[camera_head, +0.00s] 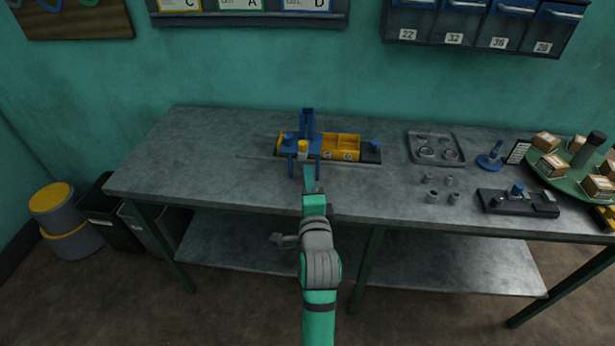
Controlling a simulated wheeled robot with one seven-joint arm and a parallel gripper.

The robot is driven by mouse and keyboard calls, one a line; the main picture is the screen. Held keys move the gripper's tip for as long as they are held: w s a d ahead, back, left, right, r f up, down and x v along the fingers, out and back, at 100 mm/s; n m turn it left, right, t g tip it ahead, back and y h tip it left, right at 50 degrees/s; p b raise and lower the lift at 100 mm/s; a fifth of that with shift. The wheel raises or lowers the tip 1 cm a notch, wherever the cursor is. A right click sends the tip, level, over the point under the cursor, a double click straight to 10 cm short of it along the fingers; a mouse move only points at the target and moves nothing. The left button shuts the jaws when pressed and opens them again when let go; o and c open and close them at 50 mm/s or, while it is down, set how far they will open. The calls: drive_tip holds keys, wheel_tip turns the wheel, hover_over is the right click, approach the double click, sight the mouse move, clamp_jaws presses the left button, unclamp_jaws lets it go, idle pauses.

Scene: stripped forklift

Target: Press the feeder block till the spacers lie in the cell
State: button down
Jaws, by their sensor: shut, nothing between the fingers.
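A blue feeder (307,123) stands upright on the bench, left of centre, straddling a yellow tray with cells (341,147). A small yellow block (303,148) shows at the feeder's front; I cannot tell whether it is the feeder block. My gripper (309,172) is shut and empty, close in front of the feeder. I cannot tell whether it touches it. No spacers can be made out in the feeder or the tray cells; the cell under the feeder is hidden.
Right of the feeder are a dark end piece with a blue knob (375,147), a grey tray of round parts (436,149), several loose grey cylinders (432,196), a dark fixture (518,202) and a green turntable with boxes (562,182). The bench's left end (180,150) is clear.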

sight(303, 148)
drive_tip(key=s, duration=0.5)
drive_tip(key=shift+s+a, duration=0.2)
idle(0.4)
drive_tip(key=w, duration=0.9)
drive_tip(key=w+a, duration=0.1)
drive_tip(key=w, duration=0.4)
